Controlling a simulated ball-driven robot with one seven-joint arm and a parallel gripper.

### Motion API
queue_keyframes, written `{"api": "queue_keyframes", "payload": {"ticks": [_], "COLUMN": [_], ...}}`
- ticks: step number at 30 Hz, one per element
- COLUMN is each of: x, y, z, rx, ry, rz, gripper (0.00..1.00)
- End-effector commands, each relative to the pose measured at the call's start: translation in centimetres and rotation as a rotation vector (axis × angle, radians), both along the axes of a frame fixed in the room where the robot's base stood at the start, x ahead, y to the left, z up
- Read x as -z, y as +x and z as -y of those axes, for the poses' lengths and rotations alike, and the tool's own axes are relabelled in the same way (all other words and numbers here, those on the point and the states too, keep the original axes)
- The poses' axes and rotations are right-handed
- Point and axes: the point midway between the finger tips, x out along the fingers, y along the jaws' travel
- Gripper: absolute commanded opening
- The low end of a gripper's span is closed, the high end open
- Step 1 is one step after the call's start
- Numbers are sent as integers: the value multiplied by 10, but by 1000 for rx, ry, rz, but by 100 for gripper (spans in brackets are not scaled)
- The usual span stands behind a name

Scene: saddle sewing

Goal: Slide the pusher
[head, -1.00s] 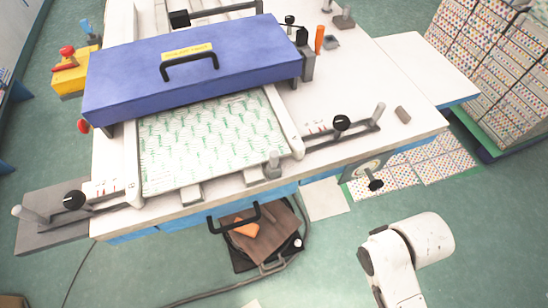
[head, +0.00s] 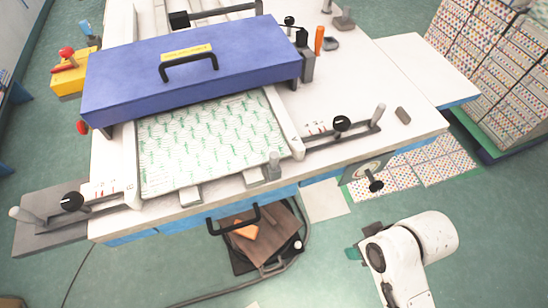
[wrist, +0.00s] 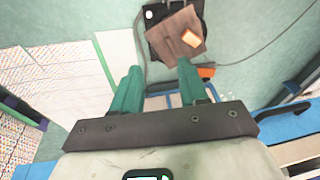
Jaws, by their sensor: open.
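I cannot tell for certain which part is the pusher. A slide unit with a black knob (head: 341,123) and an upright metal post (head: 378,114) lies along the table's right front edge. A similar slide with a black knob (head: 72,201) and post sits at the left end. A patterned green-and-white sheet (head: 210,140) lies between them, partly under the blue cover (head: 190,70). My gripper (head: 355,252) is low at the right, in front of the table and apart from both slides. Its two green fingers are open and empty in the wrist view (wrist: 158,66).
A black pull handle (head: 233,218) juts from the table front above a brown pedal plate (head: 265,238) with an orange block. A round dial with a black knob (head: 375,184) sticks out at the front right. Open floor lies around my arm.

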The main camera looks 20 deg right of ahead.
Motion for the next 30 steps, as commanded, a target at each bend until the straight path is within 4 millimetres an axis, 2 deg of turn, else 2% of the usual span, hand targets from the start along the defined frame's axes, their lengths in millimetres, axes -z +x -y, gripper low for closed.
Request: {"api": "queue_keyframes", "payload": {"ticks": [2,5,8,12,18,21,24,30], "x": [0,-11,-33,-76,-139,-158,-168,-172], "y": [21,48,73,102,122,124,125,137], "z": [-13,-32,-48,-63,-70,-69,-69,-82], "rx": [-87,-203,-306,-413,-486,-496,-499,-503], "ry": [96,217,317,419,485,496,501,506], "rz": [110,285,482,782,1135,1237,1286,1295], "gripper": [43,43,43,43,43,43,43,43]}}
